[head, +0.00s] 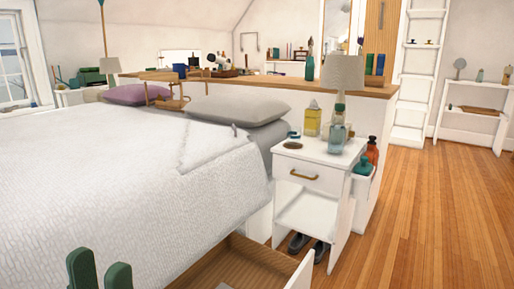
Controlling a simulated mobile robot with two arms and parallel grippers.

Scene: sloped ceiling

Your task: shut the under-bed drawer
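The under-bed drawer (246,257) juts out from below the bed (120,170) at the bottom middle. It stands open, with a brown wooden inside and a white front panel (301,272). Something flat and grey lies in it, cut off by the frame's bottom edge. My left gripper (100,268) shows as two green fingers at the bottom left, in front of the bed's white cover. A narrow gap shows between the fingers, with nothing seen in it. It is well left of the drawer and apart from its front. My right gripper is out of view.
A white nightstand (312,176) with bottles and a lamp (343,75) stands just behind the drawer. Dark shoes (298,243) lie at its foot. A ledge (270,84) runs behind the bed. The wooden floor (430,215) on the right is clear.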

